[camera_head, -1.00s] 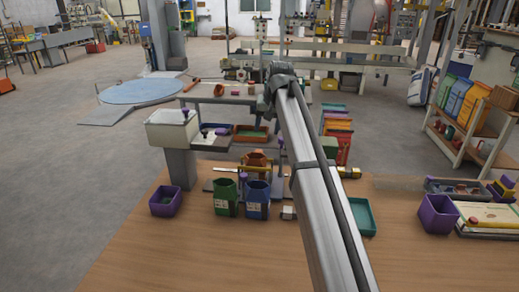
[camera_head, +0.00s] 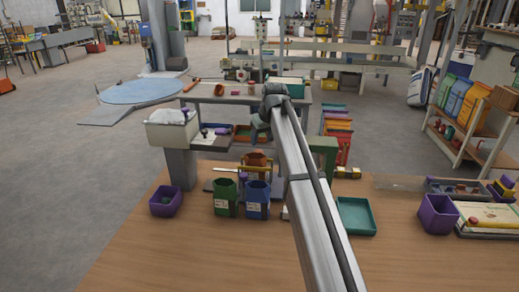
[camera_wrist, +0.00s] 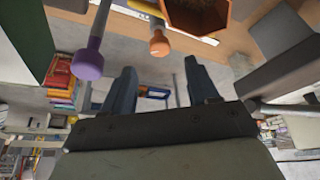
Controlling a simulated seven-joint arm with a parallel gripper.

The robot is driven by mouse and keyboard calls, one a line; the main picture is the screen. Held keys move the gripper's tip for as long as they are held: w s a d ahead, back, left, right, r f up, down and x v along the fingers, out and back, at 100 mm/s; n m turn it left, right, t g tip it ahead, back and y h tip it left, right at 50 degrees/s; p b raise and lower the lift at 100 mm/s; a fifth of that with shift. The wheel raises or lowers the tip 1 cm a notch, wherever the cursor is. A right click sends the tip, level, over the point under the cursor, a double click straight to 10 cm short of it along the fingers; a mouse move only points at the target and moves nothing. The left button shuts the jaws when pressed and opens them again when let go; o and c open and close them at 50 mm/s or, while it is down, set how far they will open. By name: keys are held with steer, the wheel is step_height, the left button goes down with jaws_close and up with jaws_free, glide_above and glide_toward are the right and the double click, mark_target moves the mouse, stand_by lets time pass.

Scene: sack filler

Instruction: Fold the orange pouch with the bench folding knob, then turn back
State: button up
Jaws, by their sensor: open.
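The orange pouch (camera_head: 258,160) stands at the back of the wooden bench, behind the green pouch (camera_head: 225,200) and the blue pouch (camera_head: 257,205). The orange pouch also shows, open-mouthed, at the top of the wrist view (camera_wrist: 196,16). In the wrist view, an orange knob (camera_wrist: 159,44) on a stem is beside it, with a purple knob (camera_wrist: 88,64) on a thicker stem further left. My gripper (camera_wrist: 158,78) has its two fingers spread and empty, apart from both knobs. In the head view the wrist (camera_head: 262,122) is above the orange pouch; the fingertips are hard to make out.
A purple bin (camera_head: 166,201) stands left of the pouches. A teal tray (camera_head: 356,216) lies right of my arm, with another purple bin (camera_head: 437,214) further right. A green block (camera_head: 324,156) stands close behind my arm. The bench front is clear.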

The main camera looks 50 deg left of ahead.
mark_target(259, 151)
steer(key=x, duration=0.6)
steer(key=shift+f, duration=0.25)
steer(key=shift+c, duration=0.4)
steer(key=c, duration=1)
steer(key=shift+o, duration=0.2)
steer(key=shift+a+m+t+h, duration=0.15)
steer(key=shift+m+t, duration=0.3)
steer(key=shift+m, duration=0.75)
steer(key=shift+d+m+t+h, duration=0.1)
steer(key=shift+m+t+h, duration=0.25)
steer(key=shift+m, duration=0.85)
steer(key=o, duration=1)
steer(key=shift+o, duration=0.2)
